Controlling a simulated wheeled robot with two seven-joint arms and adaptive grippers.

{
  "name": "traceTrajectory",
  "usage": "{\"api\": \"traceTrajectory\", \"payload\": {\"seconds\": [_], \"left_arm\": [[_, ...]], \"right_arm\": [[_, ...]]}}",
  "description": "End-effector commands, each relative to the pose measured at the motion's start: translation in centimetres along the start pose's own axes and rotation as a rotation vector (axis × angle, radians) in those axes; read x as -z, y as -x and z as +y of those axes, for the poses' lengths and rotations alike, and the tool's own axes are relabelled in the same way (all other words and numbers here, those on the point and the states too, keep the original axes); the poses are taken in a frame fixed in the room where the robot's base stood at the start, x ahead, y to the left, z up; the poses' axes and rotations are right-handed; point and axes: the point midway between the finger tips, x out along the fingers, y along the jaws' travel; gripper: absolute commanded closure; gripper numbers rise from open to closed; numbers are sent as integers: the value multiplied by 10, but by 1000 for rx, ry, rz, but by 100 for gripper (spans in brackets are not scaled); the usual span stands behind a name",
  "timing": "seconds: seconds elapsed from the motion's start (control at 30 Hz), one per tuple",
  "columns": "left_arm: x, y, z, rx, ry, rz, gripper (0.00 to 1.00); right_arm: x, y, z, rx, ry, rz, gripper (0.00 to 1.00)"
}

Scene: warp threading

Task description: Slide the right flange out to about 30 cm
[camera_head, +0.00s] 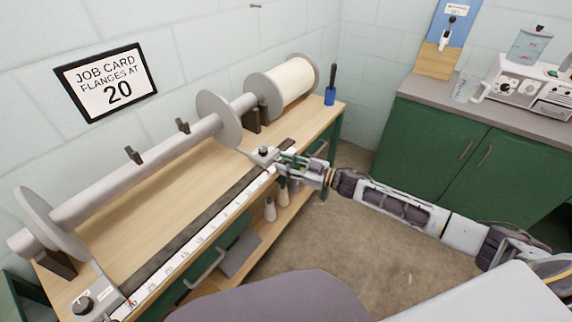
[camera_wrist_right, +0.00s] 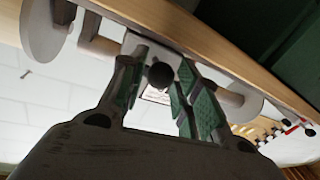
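The right flange (camera_head: 218,117) is a pale grey disc on the long horizontal beam (camera_head: 140,170) above the bench. Its foot is a light carriage with a dark knob (camera_head: 264,151) at the right end of the ruler (camera_head: 195,243). A red mark shows by the carriage; its exact reading is too small to tell. My right gripper (camera_head: 283,157) is at this carriage. In the right wrist view its green-padded fingers (camera_wrist_right: 157,72) stand part-closed on either side of the carriage and appear to grip it. The left flange (camera_head: 50,225) stands near the 30 end. My left gripper is out of view.
A white roll (camera_head: 292,80) and a blue cup (camera_head: 330,96) with a dark-handled tool are at the bench's far end. Bobbins (camera_head: 270,209) stand on the shelf below. A green cabinet (camera_head: 440,140) is at right.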

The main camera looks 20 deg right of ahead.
Motion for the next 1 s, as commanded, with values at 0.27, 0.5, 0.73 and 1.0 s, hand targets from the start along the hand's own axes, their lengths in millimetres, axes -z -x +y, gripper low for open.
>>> {"api": "traceTrajectory", "payload": {"seconds": [0.27,0.5,0.73,1.0], "left_arm": [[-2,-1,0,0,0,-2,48],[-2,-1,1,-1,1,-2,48],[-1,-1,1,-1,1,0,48],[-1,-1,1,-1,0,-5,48]], "right_arm": [[0,0,0,0,0,0,100],[-1,1,3,0,1,0,100],[-5,4,25,-2,3,-2,100],[-12,12,58,-3,3,-2,100]]}}
